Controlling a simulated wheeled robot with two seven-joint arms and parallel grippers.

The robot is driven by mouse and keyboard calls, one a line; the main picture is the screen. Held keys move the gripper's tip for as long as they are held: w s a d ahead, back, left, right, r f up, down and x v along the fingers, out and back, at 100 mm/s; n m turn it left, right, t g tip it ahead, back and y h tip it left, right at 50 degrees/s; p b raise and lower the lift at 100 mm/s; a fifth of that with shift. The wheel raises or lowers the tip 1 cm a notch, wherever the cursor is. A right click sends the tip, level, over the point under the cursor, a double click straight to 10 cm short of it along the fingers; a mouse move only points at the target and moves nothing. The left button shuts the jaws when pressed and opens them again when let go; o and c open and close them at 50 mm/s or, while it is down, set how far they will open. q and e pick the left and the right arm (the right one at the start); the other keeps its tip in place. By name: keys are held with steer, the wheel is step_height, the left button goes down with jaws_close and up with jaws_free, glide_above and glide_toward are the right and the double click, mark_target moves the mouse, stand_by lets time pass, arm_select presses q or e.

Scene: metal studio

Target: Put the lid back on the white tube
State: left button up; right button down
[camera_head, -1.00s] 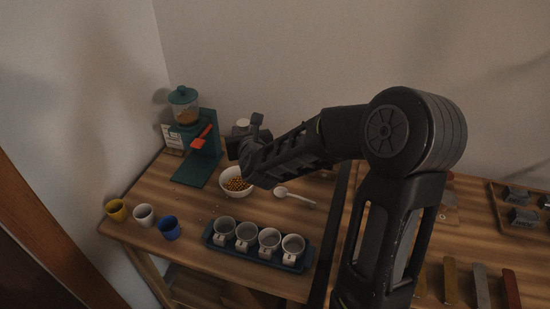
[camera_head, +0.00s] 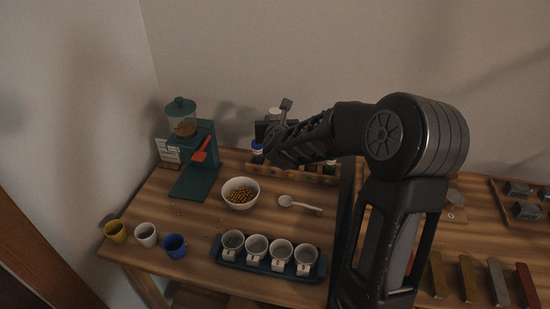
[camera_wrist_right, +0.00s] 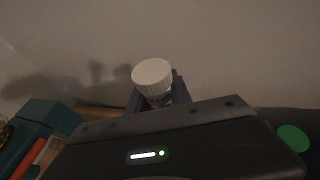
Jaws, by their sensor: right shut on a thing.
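My right gripper (camera_head: 272,122) is raised over the back of the wooden table, with my dark arm coming in from the right. It is shut on a white lid (camera_head: 275,112), which shows above the jaws. In the right wrist view the ribbed round lid (camera_wrist_right: 152,77) sits between the dark purple fingers (camera_wrist_right: 158,98), tilted in the picture. A white tube cannot be made out; part of the rack behind my arm is hidden. My left gripper is not in view.
A wooden rack (camera_head: 310,171) with a blue-capped bottle (camera_head: 257,149) stands at the back. A teal grinder (camera_head: 183,125), a bowl of brown pieces (camera_head: 240,193), a spoon (camera_head: 300,204), a tray of cups (camera_head: 318,272) and coloured cups stand around. A green disc (camera_wrist_right: 293,137) shows at right.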

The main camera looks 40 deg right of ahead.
step_height(320, 180, down, 5)
steer(key=shift+f, duration=0.15)
step_height(320, 180, down, 4)
steer(key=shift+r, duration=0.15)
stand_by(0.4)
steer(key=shift+f+b, duration=0.6)
steer(key=shift+b, duration=0.35)
steer(key=c, duration=1.4)
jaws_free()
steer(key=shift+c, duration=0.2)
